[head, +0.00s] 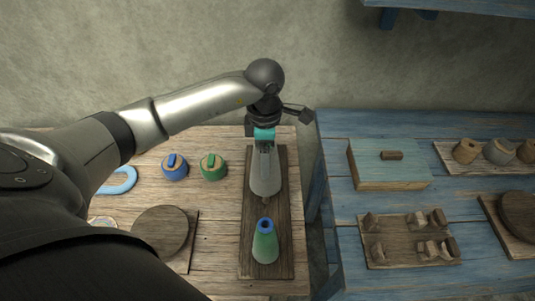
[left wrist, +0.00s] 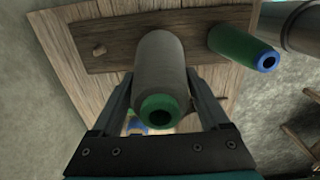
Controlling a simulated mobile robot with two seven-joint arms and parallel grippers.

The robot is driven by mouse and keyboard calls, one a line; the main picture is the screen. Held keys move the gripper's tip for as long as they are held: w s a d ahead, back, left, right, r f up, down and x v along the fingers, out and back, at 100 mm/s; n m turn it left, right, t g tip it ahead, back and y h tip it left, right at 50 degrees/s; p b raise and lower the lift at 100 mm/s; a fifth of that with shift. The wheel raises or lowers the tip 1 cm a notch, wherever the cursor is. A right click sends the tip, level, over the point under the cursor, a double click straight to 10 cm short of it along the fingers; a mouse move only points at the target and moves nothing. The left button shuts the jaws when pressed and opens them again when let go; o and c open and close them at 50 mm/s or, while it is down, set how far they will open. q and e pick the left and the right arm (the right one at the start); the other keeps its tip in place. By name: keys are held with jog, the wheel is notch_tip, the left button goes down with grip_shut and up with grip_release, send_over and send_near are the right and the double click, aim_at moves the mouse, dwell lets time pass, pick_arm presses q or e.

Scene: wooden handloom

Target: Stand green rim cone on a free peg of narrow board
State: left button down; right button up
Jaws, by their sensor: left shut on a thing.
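The grey cone with a green rim (left wrist: 160,70) is upright between the fingers of my left gripper (left wrist: 163,100); its grey body (head: 265,178) shows below the gripper in the head view. My left gripper (head: 264,146) is shut on it from above. The narrow board (head: 256,215) lies under the cone. Its base is over the board's middle part; I cannot tell whether it rests on a peg. A bare peg (left wrist: 99,50) shows near one end of the board. A green cone with a blue rim (head: 265,245) stands toward the near end. My right gripper is not in view.
A blue pot (head: 174,168) and a green pot (head: 213,168) stand left of the board, with a round wooden disc (head: 160,231) nearer. Across a gap, the blue table (head: 335,200) holds a lidded box (head: 388,170) and a board with several small wooden pieces (head: 395,222).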

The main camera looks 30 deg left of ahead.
pick_arm(q)
notch_tip(320, 180, down, 7)
jog(key=b, duration=0.5)
jog(key=shift+r, duration=0.2)
jog(key=shift+f+b, duration=0.5)
jog(key=shift+f, duration=0.3)
jog(key=shift+c, duration=0.6)
grip_release()
jog(key=shift+o, duration=0.6)
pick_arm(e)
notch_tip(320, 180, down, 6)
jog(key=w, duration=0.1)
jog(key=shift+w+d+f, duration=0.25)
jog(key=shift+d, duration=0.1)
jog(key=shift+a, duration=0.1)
